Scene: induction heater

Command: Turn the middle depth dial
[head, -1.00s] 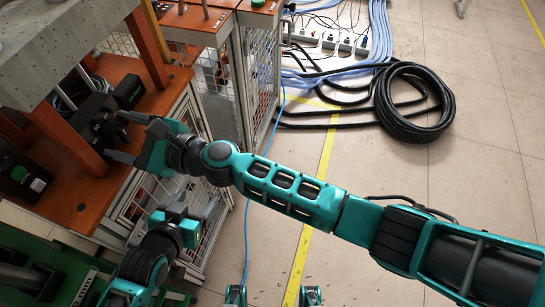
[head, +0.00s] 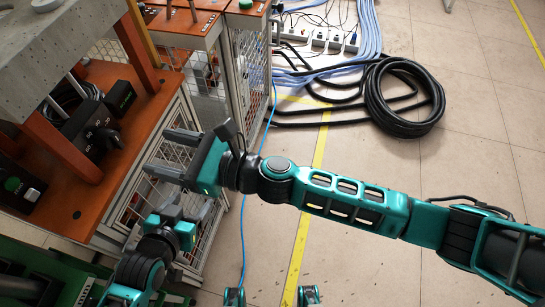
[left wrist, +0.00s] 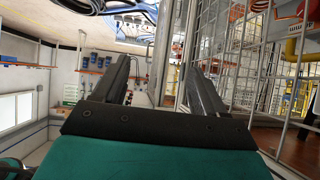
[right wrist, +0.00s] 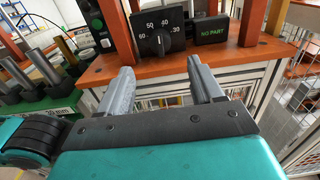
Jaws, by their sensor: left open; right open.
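A black dial (head: 107,138) with a dark knob sits on a small black box on the orange bench. In the right wrist view the dial (right wrist: 160,38) faces me, with white numbers 30 to 60 around its knob; its exact setting is hard to read. My right gripper (head: 158,153) is open and empty, right of the dial and apart from it. In the right wrist view its fingers (right wrist: 160,72) point towards the bench edge below the dial. My left gripper (head: 187,213) is open and empty, lower in the head view, beside the mesh cage. Its spread fingers (left wrist: 160,68) show in the left wrist view.
A black "NO PART" display (right wrist: 212,29) stands right of the dial. A box with a green button (right wrist: 97,24) stands to the left. Orange posts (head: 62,145) flank the dial. A mesh cage (head: 140,200) is under the bench. Coiled black cable (head: 404,97) lies on the open floor.

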